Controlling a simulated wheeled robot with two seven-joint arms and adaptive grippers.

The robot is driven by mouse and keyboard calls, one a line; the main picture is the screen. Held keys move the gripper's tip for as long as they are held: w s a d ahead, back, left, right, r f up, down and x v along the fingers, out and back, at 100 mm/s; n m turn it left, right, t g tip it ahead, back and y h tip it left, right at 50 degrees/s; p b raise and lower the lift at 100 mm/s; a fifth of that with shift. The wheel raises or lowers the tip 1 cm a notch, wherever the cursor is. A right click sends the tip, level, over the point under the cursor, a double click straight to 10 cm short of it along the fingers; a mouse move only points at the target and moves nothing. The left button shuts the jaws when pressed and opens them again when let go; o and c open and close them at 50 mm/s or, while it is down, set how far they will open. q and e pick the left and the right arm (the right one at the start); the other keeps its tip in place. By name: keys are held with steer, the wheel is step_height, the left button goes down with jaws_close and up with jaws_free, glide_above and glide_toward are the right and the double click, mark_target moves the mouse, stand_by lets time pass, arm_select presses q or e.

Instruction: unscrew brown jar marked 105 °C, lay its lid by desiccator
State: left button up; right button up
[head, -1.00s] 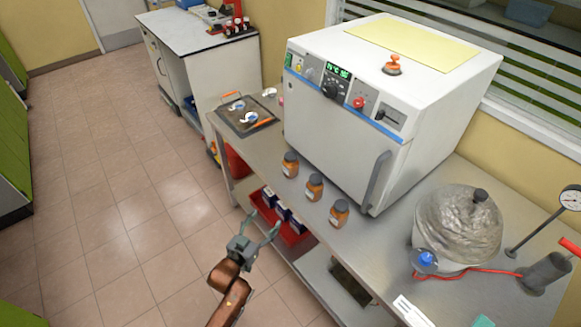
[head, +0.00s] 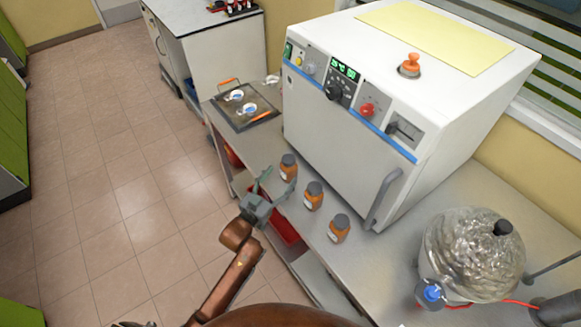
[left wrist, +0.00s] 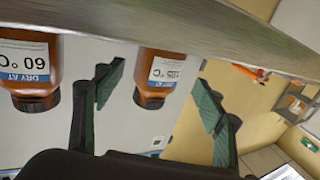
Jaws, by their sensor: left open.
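Three brown jars with dark lids stand in a row before the oven: left jar (head: 288,168), middle jar (head: 313,195) and right jar (head: 339,229). In the left wrist view, which is upside down, one jar (left wrist: 163,75) has a label that seems to read 105 °C and appears between my fingers; its neighbour (left wrist: 30,62) reads 60 °C. My left gripper (head: 276,183) is open and empty at the bench's front edge, beside the left jar and apart from it. The desiccator (head: 470,250), a clear dome with a black knob and blue valve, stands at the right. My right gripper is out of view.
The white oven (head: 350,120) stands behind the jars, its handle (head: 384,200) sticking out near the right jar. A dark tray (head: 242,108) with white dishes lies at the bench's left end. A red bin (head: 286,231) is on the shelf below. Bench space before the desiccator is clear.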

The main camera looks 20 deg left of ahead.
mark_target(284, 174)
arm_select(q)
steer(key=x, duration=0.3)
steer(key=shift+w+d+b, duration=0.2)
steer(key=shift+w+b, duration=0.1)
steer(key=shift+b, duration=0.1)
steer(key=shift+x, duration=0.8)
steer(key=shift+r, duration=0.1)
steer(key=c, duration=1.6)
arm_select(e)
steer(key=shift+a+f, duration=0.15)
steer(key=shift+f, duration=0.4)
